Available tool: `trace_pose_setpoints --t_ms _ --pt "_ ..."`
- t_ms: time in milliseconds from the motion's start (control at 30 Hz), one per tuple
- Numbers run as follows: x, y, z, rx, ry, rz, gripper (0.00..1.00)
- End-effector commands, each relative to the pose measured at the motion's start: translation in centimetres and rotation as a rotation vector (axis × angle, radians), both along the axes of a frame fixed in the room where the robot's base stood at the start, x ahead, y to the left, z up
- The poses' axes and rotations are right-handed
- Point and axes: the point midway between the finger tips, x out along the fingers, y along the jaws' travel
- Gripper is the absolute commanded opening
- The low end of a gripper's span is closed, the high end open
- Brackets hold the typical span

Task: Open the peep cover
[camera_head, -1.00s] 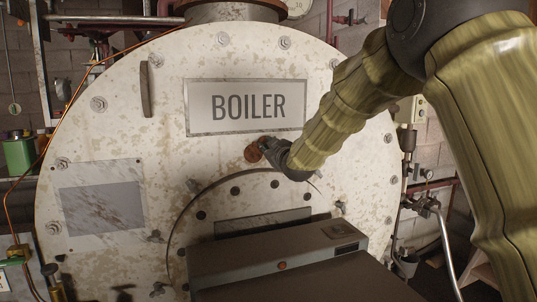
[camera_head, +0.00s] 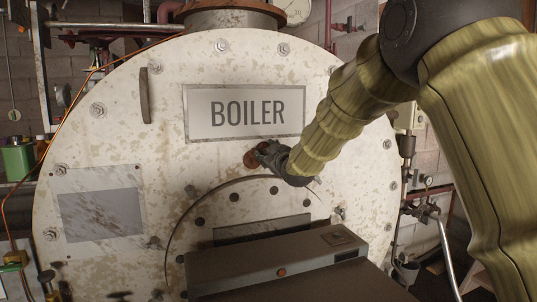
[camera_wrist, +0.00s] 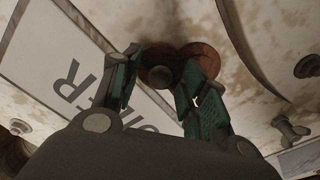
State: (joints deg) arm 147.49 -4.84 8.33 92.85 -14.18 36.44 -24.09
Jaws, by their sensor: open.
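The peep cover appears to be the small rusty brown disc (camera_head: 251,159) on the pale boiler front, just below the BOILER plate. In the wrist view a brown disc (camera_wrist: 154,57) with a dark round knob (camera_wrist: 160,76) lies between my fingers, and a second brown disc (camera_wrist: 205,57) sits beside it behind the right finger. I cannot tell which of the two is the cover. My gripper (camera_head: 266,149) is at the disc, and its green-padded fingers (camera_wrist: 162,66) stand apart on either side of the knob. Whether they touch it is unclear.
The BOILER plate (camera_head: 246,111) is just above my gripper. Below is a round bolted hatch (camera_head: 217,207). Bolts stick out around the boiler face (camera_head: 145,150). Pipes and a valve (camera_head: 422,211) stand at the right; a green can (camera_head: 17,158) is at the left.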

Motion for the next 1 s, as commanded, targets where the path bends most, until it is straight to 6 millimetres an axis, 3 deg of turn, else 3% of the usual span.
trace_pose_setpoints --t_ms 267,700,1000 --pt "-1.4 -0.5 0.0 0.000 0.001 -0.001 0.43" --pt "-8.6 -2.9 0.1 0.000 -0.001 -0.001 0.43" --pt "-11.2 -3.7 0.0 0.000 0.000 0.000 0.43"
